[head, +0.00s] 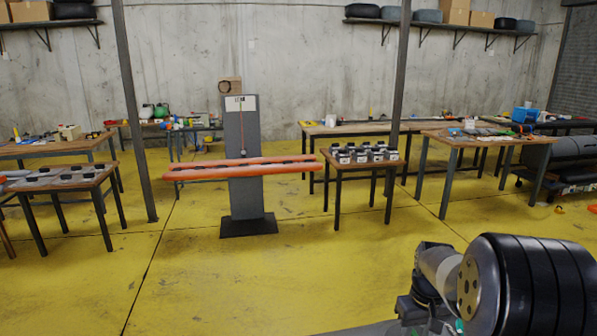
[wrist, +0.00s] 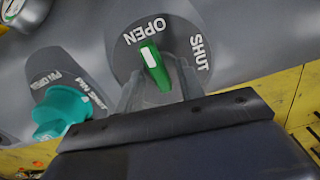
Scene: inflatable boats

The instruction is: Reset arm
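In the wrist view, the dark body of my gripper (wrist: 160,82) fills the bottom. Its grey fingers stand apart on either side of a green handle, with a gap between them. The green handle (wrist: 151,58) sits on a round grey dial (wrist: 125,62) lettered OPEN and SHUT, and points up and slightly left, nearer OPEN. I cannot tell whether a finger touches it. A teal knob (wrist: 58,112) on a second lettered plate is to the left, apart from my gripper. In the head view, part of my arm shows at the lower right; the fingers are not visible there.
Other tables (head: 455,138) line the room.

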